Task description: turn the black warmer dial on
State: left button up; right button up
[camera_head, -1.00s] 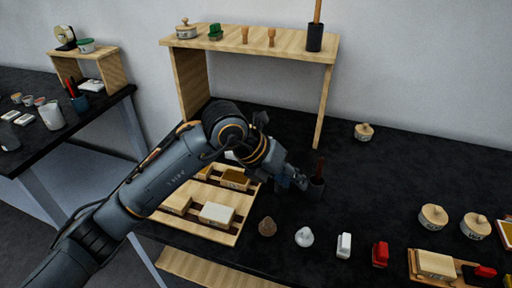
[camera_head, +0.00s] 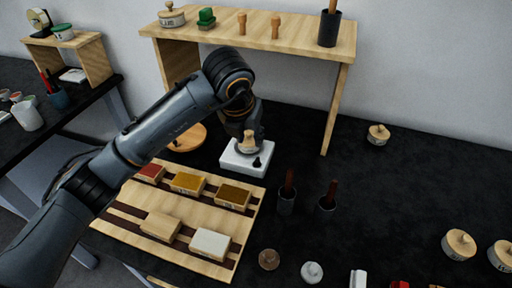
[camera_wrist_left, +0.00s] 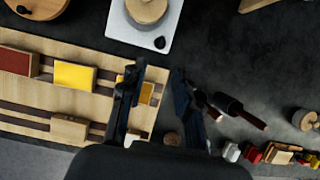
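The white warmer (camera_head: 232,163) stands on the black table behind the wooden rack, with a round wooden-lidded pot (camera_head: 249,146) on it. Its small black dial (camera_head: 257,162) is at the front right corner. In the left wrist view the warmer (camera_wrist_left: 117,27) is at the top, with the dial (camera_wrist_left: 160,42) on its near right corner. My left gripper (camera_wrist_left: 158,72) is open and empty, its fingertips just short of the dial in that picture; their height above it cannot be told. In the head view my left arm's end hangs over the warmer and the fingers are not clearly visible. My right gripper is not in view.
The wooden rack (camera_head: 135,214) with several coloured blocks lies in front. A wooden shelf (camera_head: 290,35) stands behind. The table between cups and far pot (camera_head: 378,134) is clear.

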pick_arm(q)
jog(key=p, duration=0.2)
send_near(257, 160)
jog(key=x, duration=0.6)
jog(key=shift+f+p, duration=0.3)
jog(key=shift+w+d+f, duration=0.1)
jog(key=shift+w+f, duration=0.1)
jog(key=shift+f, duration=0.15)
jog(key=shift+w+f, duration=0.1)
jog(key=shift+f, duration=0.25)
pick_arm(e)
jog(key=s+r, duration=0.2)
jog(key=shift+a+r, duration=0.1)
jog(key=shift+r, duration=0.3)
pick_arm(q)
jog(key=shift+c, duration=0.2)
grip_shut()
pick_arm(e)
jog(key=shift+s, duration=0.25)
